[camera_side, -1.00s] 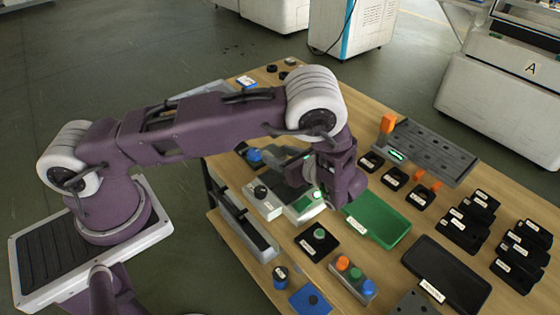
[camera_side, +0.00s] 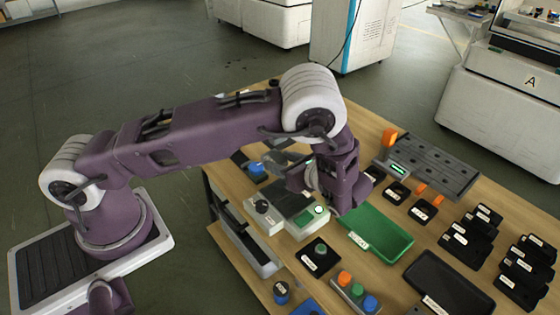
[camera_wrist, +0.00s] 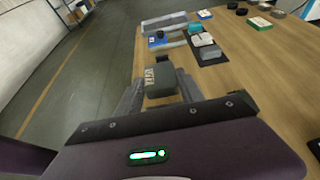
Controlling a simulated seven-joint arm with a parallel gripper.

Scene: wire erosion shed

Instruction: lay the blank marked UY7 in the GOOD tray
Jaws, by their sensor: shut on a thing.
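My gripper (camera_wrist: 160,92) is shut on a dark grey blank (camera_wrist: 168,74), which sits between the two fingers in the wrist view. A pale label with dark marks is on the blank, but I cannot read it surely. In the side view my gripper (camera_side: 284,168) points left above the control boxes, partly hidden by my wrist. The green tray (camera_side: 385,228) lies to the right of my gripper and lower, on the table. It looks empty; its front label is too small to read. A black tray (camera_side: 450,282) lies further right, also labelled.
Several black labelled blocks (camera_side: 468,238) stand at the right. A grey slotted rack (camera_side: 435,162) is behind the green tray. A box with orange and blue buttons (camera_side: 354,292) is in front. A white-topped control box (camera_side: 262,212) stands left of the green tray.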

